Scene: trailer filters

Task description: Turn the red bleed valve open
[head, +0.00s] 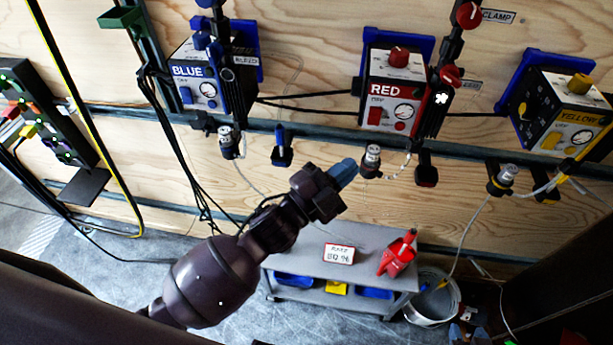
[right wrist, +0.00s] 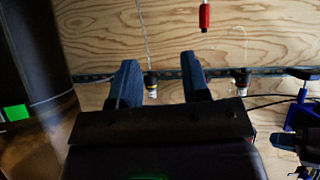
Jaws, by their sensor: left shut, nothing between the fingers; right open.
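The red unit (head: 390,92) hangs on the plywood wall in the head view, with a red label, a gauge and a red knob on top. A small red valve handle (head: 450,76) is at its right edge, beside a small label too blurred to read. My left gripper (head: 347,171) is shut and empty, below the red unit and just left of a hanging metal fitting (head: 372,158); I cannot tell whether they touch. My right gripper (head: 467,336) is low at the bottom right, well below the valve. Its fingers are open and empty in the right wrist view (right wrist: 160,82).
A red knob (head: 467,14) labelled CLAMP is above the valve. The blue unit (head: 200,72) and yellow unit (head: 565,110) flank the red one. A dark rail runs below them with hanging cables. A grey cart (head: 300,262) and a bucket (head: 433,300) stand below.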

